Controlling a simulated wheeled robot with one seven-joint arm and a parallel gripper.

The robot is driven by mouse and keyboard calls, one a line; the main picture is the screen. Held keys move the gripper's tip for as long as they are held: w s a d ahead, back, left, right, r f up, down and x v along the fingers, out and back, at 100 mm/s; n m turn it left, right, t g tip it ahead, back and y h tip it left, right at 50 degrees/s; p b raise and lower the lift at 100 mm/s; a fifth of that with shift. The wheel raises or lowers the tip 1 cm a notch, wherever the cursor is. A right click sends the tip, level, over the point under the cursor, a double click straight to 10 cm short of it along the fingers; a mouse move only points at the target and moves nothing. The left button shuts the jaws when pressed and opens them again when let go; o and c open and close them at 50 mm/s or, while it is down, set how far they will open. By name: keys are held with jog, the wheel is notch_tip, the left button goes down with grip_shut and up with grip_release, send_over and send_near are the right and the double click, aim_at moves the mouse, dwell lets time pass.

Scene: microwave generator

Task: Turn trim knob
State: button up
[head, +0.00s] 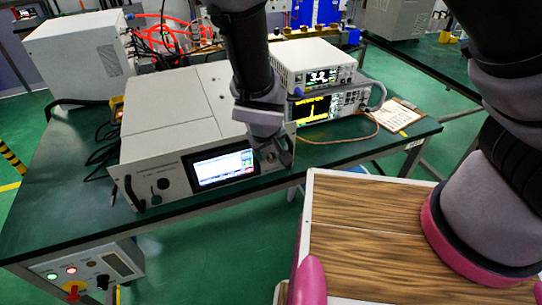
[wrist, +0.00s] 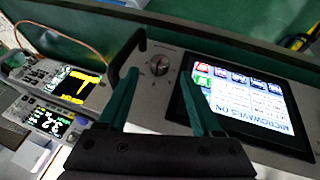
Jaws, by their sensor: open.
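The microwave generator is a grey box (head: 170,105) on the bench, with a lit screen (head: 222,168) on its front panel. The wrist view shows the screen (wrist: 245,95) reading "MICROWAVES ON". A round silver knob (wrist: 158,66) sits on the panel beside the screen, near a black handle (wrist: 124,58). My gripper (wrist: 162,72) is open, and its two teal fingers show on either side of the knob in that view. I cannot tell whether they touch it. In the head view my gripper (head: 279,158) is at the panel's right end and largely hides the knob.
Stacked instruments with lit displays (head: 318,76) stand right of the generator. A clipboard (head: 395,115) lies on the green bench (head: 60,190). A white unit (head: 80,55) with red cables stands behind left. A dark knob (head: 162,184) sits at the panel's left.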

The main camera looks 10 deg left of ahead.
aim_at(272, 157)
jog(key=shift+x, duration=2.1)
grip_shut()
